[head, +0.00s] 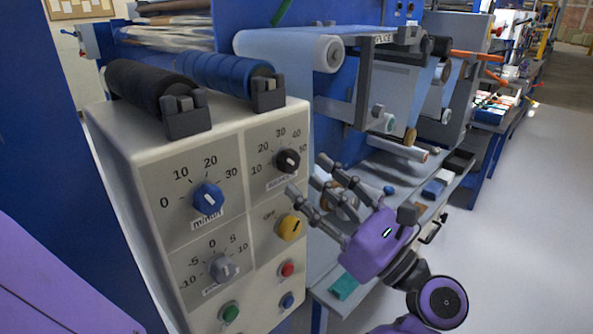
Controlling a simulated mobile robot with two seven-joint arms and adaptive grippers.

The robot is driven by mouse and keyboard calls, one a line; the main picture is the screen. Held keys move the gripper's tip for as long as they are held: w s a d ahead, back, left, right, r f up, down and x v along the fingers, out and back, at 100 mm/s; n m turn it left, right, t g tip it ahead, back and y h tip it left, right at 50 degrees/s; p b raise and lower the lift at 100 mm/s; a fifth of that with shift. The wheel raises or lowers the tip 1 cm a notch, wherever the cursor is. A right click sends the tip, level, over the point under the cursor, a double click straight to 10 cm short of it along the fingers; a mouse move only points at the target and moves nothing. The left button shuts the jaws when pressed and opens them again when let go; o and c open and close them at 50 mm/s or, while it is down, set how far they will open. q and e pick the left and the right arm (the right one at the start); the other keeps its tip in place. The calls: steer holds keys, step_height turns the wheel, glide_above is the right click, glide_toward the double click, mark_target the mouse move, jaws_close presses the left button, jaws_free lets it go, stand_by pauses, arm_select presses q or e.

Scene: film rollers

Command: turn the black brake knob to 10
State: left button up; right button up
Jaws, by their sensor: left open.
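The black brake knob (287,161) sits at the upper right of the pale control box's front panel. Its printed scale runs from 10 at the lower left, over 20, 30 and 40, to 50 at the right. A pale mark shows on the knob's right side, but its exact reading is too small to tell. My left gripper (308,174) is open and empty, just right of and slightly below the knob. Its fingers point toward the panel, and no finger is visibly around the knob. The right gripper is not in view.
Near the black knob are a blue knob (208,198), a yellow switch (290,227), a grey knob (223,268) and small red, green and blue buttons. Dark and blue rollers (228,75) lie above the box. A grey bench (425,205) stands behind my gripper.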

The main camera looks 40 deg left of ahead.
mark_target(292, 168)
arm_select(q)
steer(key=x, duration=0.4)
steer(key=shift+p, duration=0.3)
steer(key=c, duration=1.1)
